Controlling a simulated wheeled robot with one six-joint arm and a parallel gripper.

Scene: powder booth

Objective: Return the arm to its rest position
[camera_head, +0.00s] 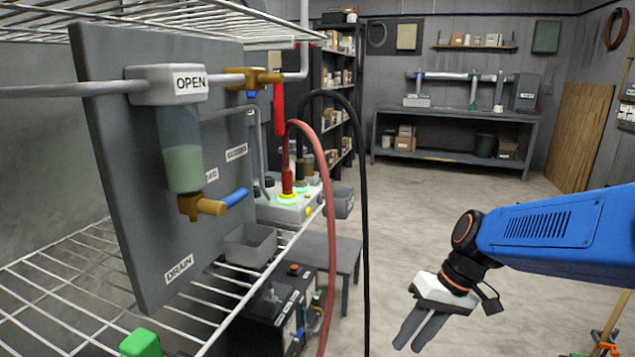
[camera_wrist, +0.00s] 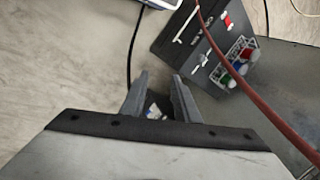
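My gripper (camera_head: 423,330) hangs at the end of my blue arm in the lower right of the head view. It points down and to the left over open floor, apart from the panel and the hoses. In the wrist view my gripper (camera_wrist: 158,95) shows two grey fingers with a gap between them. Nothing is held in that gap; a small part of something lower down shows through it.
A grey panel (camera_head: 115,180) with a filter bowl, a red handle (camera_head: 279,108) and a blue handle (camera_head: 235,197) stands on a wire shelf (camera_head: 60,270) at left. Red (camera_head: 328,220) and black (camera_head: 364,200) hoses hang between panel and arm. A workbench (camera_head: 455,114) stands far back.

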